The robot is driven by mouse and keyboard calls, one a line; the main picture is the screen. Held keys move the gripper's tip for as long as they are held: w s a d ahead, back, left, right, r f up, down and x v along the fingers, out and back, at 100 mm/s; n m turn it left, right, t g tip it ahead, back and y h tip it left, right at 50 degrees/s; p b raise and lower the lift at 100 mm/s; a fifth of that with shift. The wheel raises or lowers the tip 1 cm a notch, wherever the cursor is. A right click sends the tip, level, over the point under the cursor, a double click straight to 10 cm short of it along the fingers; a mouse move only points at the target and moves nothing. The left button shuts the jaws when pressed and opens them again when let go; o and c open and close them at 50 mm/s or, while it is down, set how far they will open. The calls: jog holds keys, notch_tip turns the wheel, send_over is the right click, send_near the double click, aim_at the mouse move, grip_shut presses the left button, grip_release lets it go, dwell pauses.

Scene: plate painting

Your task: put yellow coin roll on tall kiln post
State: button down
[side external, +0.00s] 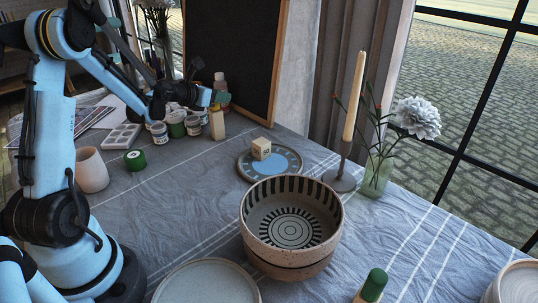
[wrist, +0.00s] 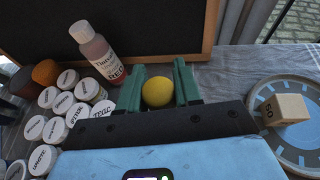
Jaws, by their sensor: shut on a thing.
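My gripper (side external: 219,98) is at the back of the table, in front of the black board. In the wrist view its green fingers (wrist: 158,88) are shut on the yellow coin roll (wrist: 158,93), seen as a round yellow end between them. The roll cannot be made out clearly in the side view. A pale upright block, apparently the tall kiln post (side external: 217,125), stands on the cloth directly below my gripper. Whether the roll touches its top cannot be told. The post is hidden in the wrist view.
Paint jars (side external: 177,125) and a bottle (wrist: 92,48) crowd the left of my gripper. A wooden cube (side external: 261,149) sits on a blue-patterned plate (side external: 247,174) to the right. A bowl (side external: 291,226), candle holder (side external: 339,180) and flower vase (side external: 376,175) stand nearer.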

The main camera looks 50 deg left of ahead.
jog(key=c, duration=0.8)
grip_release()
jog(key=shift+f, duration=0.15)
